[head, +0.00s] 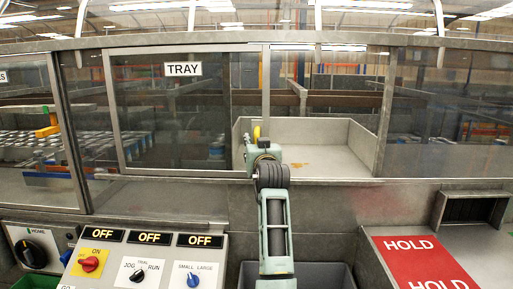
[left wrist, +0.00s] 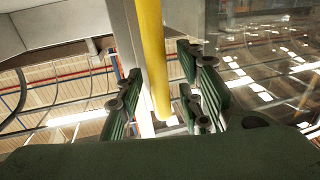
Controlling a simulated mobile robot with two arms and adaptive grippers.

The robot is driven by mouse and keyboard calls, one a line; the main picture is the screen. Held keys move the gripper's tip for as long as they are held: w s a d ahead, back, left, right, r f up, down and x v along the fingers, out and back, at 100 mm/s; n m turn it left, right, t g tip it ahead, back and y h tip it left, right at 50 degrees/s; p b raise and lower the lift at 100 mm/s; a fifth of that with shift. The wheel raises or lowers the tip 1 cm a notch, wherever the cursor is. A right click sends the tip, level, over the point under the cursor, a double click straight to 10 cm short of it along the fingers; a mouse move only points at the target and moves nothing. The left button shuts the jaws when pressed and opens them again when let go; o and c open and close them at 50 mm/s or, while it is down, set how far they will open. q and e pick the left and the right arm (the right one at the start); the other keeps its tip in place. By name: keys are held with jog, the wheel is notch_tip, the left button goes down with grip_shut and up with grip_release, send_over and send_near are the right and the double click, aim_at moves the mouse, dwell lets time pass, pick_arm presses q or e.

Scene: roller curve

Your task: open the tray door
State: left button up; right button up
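The tray door is a sliding framed glass panel (head: 150,120) with a TRAY sign (head: 183,69) in the head view. Its yellow upright handle (head: 257,133) shows near the panel's right edge. Clear of the panel, to the right, a pale metal tray (head: 345,150) shows through the opening. My left gripper (head: 262,148) is at the handle, its fingers mostly hidden by my arm. In the left wrist view the yellow handle (left wrist: 153,60) stands between my left gripper's (left wrist: 160,105) green ribbed fingers. The fingers are apart, with visible gaps on both sides of it. My right gripper is not in view.
A control panel (head: 145,252) with knobs and OFF signs stands at the lower left. A red HOLD plate (head: 425,262) lies at the lower right. A metal sill (head: 160,196) runs below the windows. Another glass window (head: 450,115) is at the right.

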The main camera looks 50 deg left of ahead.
pick_arm(q)
jog(key=shift+d, duration=0.1)
jog(key=v, duration=1.2)
